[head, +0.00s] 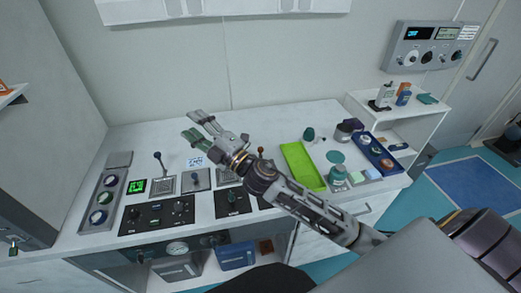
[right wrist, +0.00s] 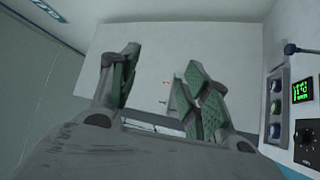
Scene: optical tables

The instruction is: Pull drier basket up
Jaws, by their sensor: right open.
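My right gripper (head: 193,125) reaches in over the control counter, its fingers pointing up and left, above the panel of levers. It is open and empty; in the right wrist view (right wrist: 162,62) its two green-padded fingers stand apart with nothing between them. I cannot identify a drier basket for certain in either view. Below the counter front are a grey container (head: 178,269) and a blue container (head: 236,256), both partly cut off or shaded. My left gripper is not in view.
The white counter (head: 135,140) carries a dark lever (head: 159,162), a green display (head: 136,187), black knob panels (head: 157,214) and a column of round buttons (head: 102,197). A lime tray (head: 302,166) and a blue tray (head: 376,154) lie to the right. A grey wall stands behind.

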